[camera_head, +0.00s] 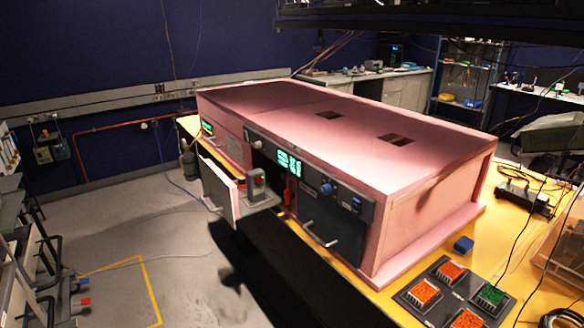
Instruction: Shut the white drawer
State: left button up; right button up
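A red object (291,192) shows deeper in the opening. Neither of my grippers is in view.
A closed grey front with a bar handle (332,225) lies right of the opening. Blue knobs (327,189) and green displays (289,162) sit above. Floor (180,265) at left is open.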

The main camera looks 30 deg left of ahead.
aim_at(230, 198)
jog(key=u, duration=1.4)
